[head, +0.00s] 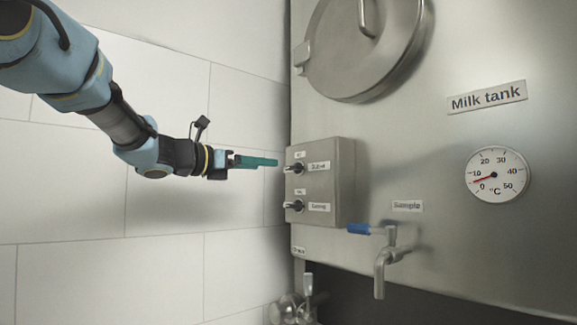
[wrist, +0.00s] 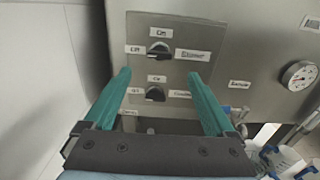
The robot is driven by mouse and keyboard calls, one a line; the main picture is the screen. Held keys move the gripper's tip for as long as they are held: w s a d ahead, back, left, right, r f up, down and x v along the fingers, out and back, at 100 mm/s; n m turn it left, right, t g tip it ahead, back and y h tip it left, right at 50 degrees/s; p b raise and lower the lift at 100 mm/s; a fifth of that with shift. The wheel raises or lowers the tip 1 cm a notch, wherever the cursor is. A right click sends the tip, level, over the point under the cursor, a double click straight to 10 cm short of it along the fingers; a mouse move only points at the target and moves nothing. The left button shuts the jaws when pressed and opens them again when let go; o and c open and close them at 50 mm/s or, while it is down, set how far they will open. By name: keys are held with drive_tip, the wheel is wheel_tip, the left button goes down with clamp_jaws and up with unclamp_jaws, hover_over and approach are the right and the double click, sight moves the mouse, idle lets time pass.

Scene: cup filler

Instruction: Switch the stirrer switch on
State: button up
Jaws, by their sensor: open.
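A grey control box (head: 330,180) on the milk tank carries two black rotary switches, one above the other. The upper switch (head: 294,168) has a label beside it that seems to read Stirrer; it also shows in the wrist view (wrist: 158,49). The lower switch (head: 293,206) has a label that looks like Cooling; it also shows in the wrist view (wrist: 155,94). My gripper (wrist: 158,73) is open and empty, its green fingers pointing at the box. In the head view its fingertips (head: 277,162) are close to the upper switch; contact cannot be told.
The steel milk tank (head: 440,140) carries a round hatch (head: 365,60), a thermometer dial (head: 497,175) and a sample tap (head: 382,265) with a blue handle below right of the box. A tiled wall (head: 165,240) stands on the left. Free room lies below my arm.

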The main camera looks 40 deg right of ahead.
sight(291, 167)
drive_tip(key=d+p, duration=0.1)
drive_tip(key=d, duration=0.2)
drive_tip(key=d+p, duration=0.1)
drive_tip(key=d, duration=0.2)
drive_tip(key=d+p, duration=0.1)
drive_tip(key=d, duration=0.2)
drive_tip(key=shift+s, duration=0.25)
drive_tip(key=shift+f, duration=0.1)
drive_tip(key=c, duration=1.4)
